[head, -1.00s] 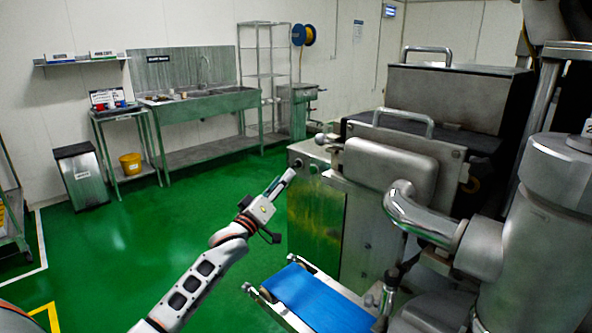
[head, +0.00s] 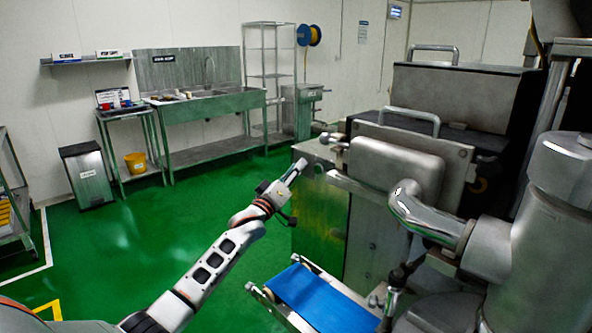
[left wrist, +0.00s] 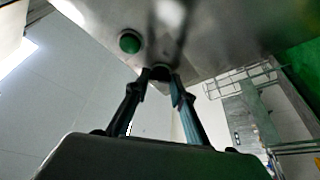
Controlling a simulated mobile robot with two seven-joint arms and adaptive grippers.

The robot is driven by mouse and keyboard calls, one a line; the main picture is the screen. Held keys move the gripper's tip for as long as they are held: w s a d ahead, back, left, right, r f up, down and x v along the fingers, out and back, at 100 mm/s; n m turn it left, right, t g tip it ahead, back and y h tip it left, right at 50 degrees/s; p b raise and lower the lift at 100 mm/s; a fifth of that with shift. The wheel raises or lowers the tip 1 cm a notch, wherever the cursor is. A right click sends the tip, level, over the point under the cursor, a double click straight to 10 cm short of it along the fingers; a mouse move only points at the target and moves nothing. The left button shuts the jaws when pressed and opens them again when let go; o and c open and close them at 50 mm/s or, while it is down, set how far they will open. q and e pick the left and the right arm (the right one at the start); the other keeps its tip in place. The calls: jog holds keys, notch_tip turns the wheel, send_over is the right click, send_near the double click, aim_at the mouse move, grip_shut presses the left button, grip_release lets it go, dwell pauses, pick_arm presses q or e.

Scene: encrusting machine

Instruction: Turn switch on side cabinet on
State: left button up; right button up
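The side cabinet (head: 320,215) is a metal box on the near side of the encrusting machine. My left gripper (head: 300,165) is at its upper front face in the head view. In the left wrist view, the dark switch (left wrist: 160,73) is a small round knob on the metal panel. The fingertips of my left gripper (left wrist: 161,77) are on either side of it, close together, and seem to touch it. A green button (left wrist: 130,42) is beside it on the same panel. The switch's setting is hidden by the fingers. My right gripper is not in view.
The encrusting machine (head: 397,170) with pipes stands to the right of the cabinet. A blue conveyor belt (head: 320,300) lies low in front. Green floor (head: 120,235) is clear on the left. A sink table (head: 210,108) and a bin (head: 87,177) stand at the back.

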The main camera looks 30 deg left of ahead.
pick_arm(q)
jog(key=shift+m, duration=0.3)
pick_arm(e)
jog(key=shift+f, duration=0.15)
pick_arm(q)
jog(key=m+g+h+b, duration=0.1)
jog(key=m+h+b, duration=0.1)
jog(key=m, duration=0.6)
jog(key=m+g+h+b, duration=0.2)
jog(key=m+h, duration=0.3)
jog(key=m, duration=0.3)
jog(key=a+m+g+h+b, duration=0.1)
jog(key=m+h+b, duration=0.2)
jog(key=m, duration=0.5)
jog(key=shift+w+g+h+b, duration=0.15)
jog(key=shift+g+h+b, duration=0.2)
jog(key=shift+h, duration=0.25)
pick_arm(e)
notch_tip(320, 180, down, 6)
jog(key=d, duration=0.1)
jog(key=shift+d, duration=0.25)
pick_arm(q)
jog(key=shift+m, duration=0.5)
jog(key=o, duration=1.1)
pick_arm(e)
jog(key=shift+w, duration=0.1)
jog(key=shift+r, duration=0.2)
